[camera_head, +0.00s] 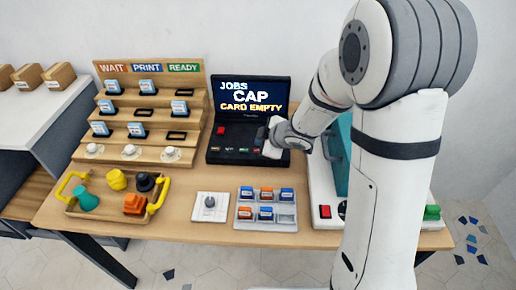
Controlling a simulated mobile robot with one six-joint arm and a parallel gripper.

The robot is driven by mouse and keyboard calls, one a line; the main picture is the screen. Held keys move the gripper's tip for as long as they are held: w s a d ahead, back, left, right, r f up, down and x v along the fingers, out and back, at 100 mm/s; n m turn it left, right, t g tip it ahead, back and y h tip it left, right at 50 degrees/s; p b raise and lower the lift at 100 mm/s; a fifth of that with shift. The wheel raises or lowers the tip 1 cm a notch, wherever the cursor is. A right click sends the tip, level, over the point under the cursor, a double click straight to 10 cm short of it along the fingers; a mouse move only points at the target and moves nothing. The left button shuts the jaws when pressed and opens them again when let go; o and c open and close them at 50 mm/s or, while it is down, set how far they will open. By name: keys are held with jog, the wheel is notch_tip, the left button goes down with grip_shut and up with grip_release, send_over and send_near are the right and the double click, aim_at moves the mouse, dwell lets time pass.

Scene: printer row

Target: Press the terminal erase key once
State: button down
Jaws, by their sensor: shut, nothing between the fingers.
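The terminal (247,118) is a black console at the back middle of the table. Its screen (251,95) reads JOBS, CAP and CARD EMPTY. Its sloped key panel shows a red key (221,130) at the left and several small coloured keys along the lower edge. Which one is the erase key is too small to read. My gripper (271,150) is shut and empty at the right side of the key panel. It hides part of that side, and I cannot tell whether it touches a key.
A wooden stepped rack (190,95) stands left of the terminal. A yellow-handled tray (105,208) holds coloured pieces. A white dial plate (210,217) and a cartridge tray (265,225) lie in front. My arm partly hides a machine (325,195) at right.

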jog(key=shift+r+p, duration=1.9)
jog(key=shift+r, duration=0.25)
